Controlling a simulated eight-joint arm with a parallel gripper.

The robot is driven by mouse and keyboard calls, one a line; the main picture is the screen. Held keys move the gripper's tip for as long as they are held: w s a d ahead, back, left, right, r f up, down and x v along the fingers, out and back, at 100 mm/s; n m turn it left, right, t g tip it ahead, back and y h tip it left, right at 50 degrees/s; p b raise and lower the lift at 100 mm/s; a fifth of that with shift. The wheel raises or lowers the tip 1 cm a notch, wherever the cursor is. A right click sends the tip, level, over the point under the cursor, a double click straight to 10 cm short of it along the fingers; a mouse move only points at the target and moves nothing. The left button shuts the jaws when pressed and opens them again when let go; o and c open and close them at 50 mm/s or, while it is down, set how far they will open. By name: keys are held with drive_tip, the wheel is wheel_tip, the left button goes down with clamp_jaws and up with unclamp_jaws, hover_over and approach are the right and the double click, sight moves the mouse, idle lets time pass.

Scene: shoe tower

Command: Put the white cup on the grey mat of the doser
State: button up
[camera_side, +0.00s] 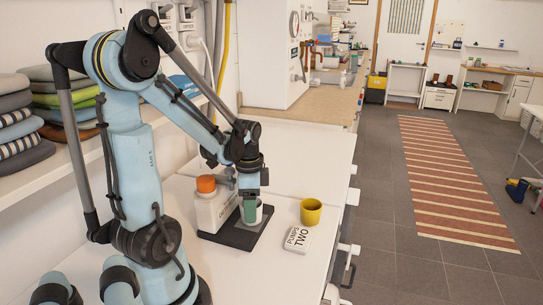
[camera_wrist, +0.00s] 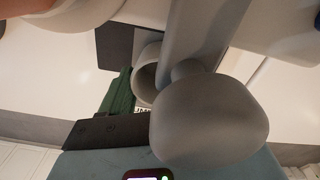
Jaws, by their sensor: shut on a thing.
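The white cup (camera_side: 259,213) is at my gripper (camera_side: 249,207), over the dark grey mat (camera_side: 232,239) of the doser. My gripper points down and is shut on the cup; a green finger covers part of it. I cannot tell whether the cup's base touches the mat. The doser (camera_side: 211,208) is a white body with an orange top, just left of the cup. In the wrist view the cup's open rim (camera_wrist: 147,74) shows beside the green finger (camera_wrist: 118,94), with the dark mat (camera_wrist: 118,44) behind; a large grey rounded shape hides much there.
A yellow cup (camera_side: 311,211) stands right of the mat. A white sign reading "PUMPS TWO" (camera_side: 297,239) lies in front of it, near the table's right edge. Folded textiles (camera_side: 22,125) lie on a shelf at left. The white table (camera_side: 300,160) behind the mat is clear.

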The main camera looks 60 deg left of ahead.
drive_tip(key=shift+f, duration=0.15)
drive_tip(key=o, duration=1)
wheel_tip(320, 180, up, 12)
drive_tip(key=w+d+f+n+t, duration=0.1)
drive_tip(key=w+d+t, duration=0.1)
drive_tip(key=d, duration=0.4)
drive_tip(key=w+d+n+t, duration=0.1)
drive_tip(key=d+n+t, duration=0.1)
drive_tip(key=d, duration=0.4)
drive_tip(key=w+d+f+n+t, duration=0.1)
drive_tip(key=w+d+t, duration=0.1)
drive_tip(key=d, duration=0.3)
drive_tip(key=shift+w+d+f+n+t, duration=0.3)
drive_tip(key=shift+w+d+t, duration=0.1)
drive_tip(key=shift+t, duration=0.2)
